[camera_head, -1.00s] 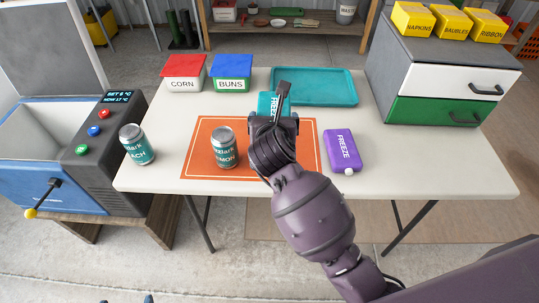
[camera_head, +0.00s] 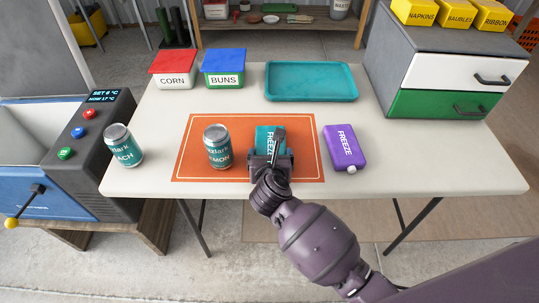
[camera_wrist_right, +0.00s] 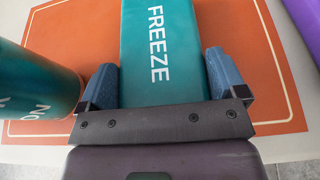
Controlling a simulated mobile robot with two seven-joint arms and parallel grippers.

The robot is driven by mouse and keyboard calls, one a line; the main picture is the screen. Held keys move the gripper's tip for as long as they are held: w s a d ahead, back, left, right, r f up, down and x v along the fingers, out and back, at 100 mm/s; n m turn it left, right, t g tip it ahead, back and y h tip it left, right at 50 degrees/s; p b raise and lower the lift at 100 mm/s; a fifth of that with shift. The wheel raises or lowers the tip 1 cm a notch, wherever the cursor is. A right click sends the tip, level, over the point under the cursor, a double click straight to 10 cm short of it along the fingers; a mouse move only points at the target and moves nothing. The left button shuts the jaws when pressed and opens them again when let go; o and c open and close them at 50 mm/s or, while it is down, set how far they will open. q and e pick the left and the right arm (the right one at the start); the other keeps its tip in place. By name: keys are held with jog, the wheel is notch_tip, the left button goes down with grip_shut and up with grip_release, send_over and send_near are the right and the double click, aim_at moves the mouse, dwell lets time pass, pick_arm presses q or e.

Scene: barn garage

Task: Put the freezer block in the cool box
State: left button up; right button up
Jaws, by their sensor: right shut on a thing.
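The teal freezer block (camera_head: 265,136), marked FREEZE, is between the fingers of my right gripper (camera_head: 271,154), over the orange mat. My right gripper is shut on it. In the right wrist view the block (camera_wrist_right: 160,45) shows its label side between the two blue fingertips (camera_wrist_right: 160,80). I cannot tell whether it touches the mat. The blue cool box (camera_head: 45,177) stands at the left with its grey lid (camera_head: 35,45) raised. Its display reads SET 6 °C, NOW 17 °C. My left gripper is not in view.
A lemon can (camera_head: 217,148) stands just left of the block, a peach can (camera_head: 123,147) near the table's left edge. Corn (camera_head: 172,70) and buns (camera_head: 224,69) boxes, a teal tray (camera_head: 311,81) and a drawer unit (camera_head: 440,75) stand behind.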

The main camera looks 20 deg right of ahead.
jog(key=shift+r, duration=0.1)
jog(key=shift+f, duration=0.2)
jog(key=o, duration=0.9)
jog(key=shift+r, duration=0.25)
jog(key=shift+s+a, duration=0.1)
jog(key=shift+s, duration=0.2)
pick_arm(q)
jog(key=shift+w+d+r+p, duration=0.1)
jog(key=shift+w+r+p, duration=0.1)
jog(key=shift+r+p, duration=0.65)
pick_arm(e)
jog(key=shift+v, duration=5.7)
